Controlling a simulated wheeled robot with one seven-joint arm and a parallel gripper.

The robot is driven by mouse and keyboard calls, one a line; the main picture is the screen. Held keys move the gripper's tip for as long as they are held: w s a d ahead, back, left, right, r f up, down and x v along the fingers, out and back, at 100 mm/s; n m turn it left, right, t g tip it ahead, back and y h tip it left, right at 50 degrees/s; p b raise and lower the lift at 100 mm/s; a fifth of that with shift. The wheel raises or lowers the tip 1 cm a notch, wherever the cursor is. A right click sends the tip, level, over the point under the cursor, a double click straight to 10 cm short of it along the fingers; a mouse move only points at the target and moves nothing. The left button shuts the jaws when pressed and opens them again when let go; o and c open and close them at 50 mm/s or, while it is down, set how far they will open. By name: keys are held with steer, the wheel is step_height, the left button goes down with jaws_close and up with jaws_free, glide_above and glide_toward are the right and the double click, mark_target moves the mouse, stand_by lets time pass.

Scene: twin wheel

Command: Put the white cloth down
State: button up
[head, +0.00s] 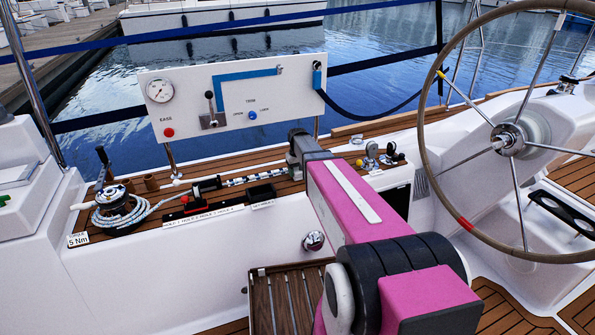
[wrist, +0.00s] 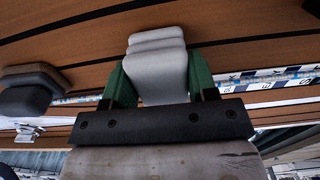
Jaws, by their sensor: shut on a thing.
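The white cloth (wrist: 158,66) shows in the wrist view as a folded, pale grey-white pad with stacked layers. My gripper (wrist: 160,78) is shut on it, with one green finger at each side. The cloth is over or against the brown planked ledge; I cannot tell whether it touches the planks. In the head view my pink arm reaches over the side ledge (head: 225,197), and its far end hides the fingers and the cloth.
A blue-and-white marked rod (wrist: 275,78) lies right of the cloth. A dark block (wrist: 28,88) is at left. The ledge also holds a winch with rope (head: 118,210) and a small black tray (head: 262,193). A white instrument panel (head: 235,100) stands behind; the steering wheel (head: 508,139) is at right.

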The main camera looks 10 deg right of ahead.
steer(key=shift+f, duration=0.25)
steer(key=o, duration=0.8)
step_height(320, 180, up, 13)
steer(key=s+f, duration=0.3)
steer(key=s, duration=0.5)
steer(key=s+f+m, duration=0.1)
steer(key=s+f, duration=0.2)
steer(key=s, duration=0.6)
steer(key=s+f+m, duration=0.1)
steer(key=s+f, duration=0.2)
steer(key=s, duration=0.6)
steer(key=shift+s+a+f, duration=0.1)
steer(key=shift+s+f, duration=0.1)
steer(key=shift+f, duration=0.1)
